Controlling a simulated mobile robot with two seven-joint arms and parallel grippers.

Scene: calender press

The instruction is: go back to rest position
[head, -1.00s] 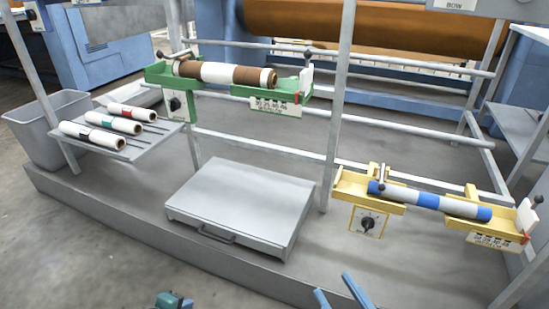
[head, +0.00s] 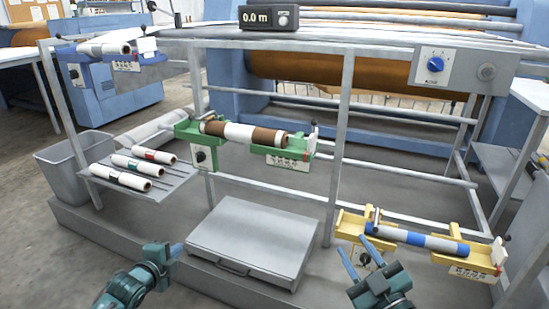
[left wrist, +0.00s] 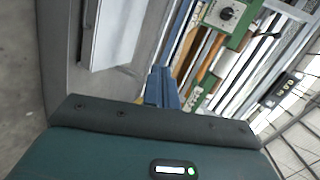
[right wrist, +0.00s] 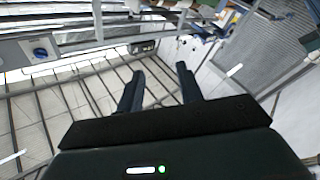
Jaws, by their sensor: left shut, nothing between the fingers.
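My left gripper (head: 175,250) is in the lower left of the head view, in front of the grey box's left side. Its blue fingers are closed together with nothing between them, as the left wrist view (left wrist: 161,86) also shows. My right gripper (head: 361,256) is at the lower right of the head view, in front of the yellow cradle's left end. Its two fingers stand apart and empty, also in the right wrist view (right wrist: 158,88). Whether its fingers touch the cradle is not clear from the head view; they overlap it in the picture.
A yellow cradle (head: 453,258) holds a blue and white roll (head: 415,239). A green cradle (head: 187,132) holds a brown and white roll (head: 240,134). A grey tray (head: 178,180) carries several white rolls beside a bin (head: 67,172). A flat grey box (head: 250,235) sits on the platform.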

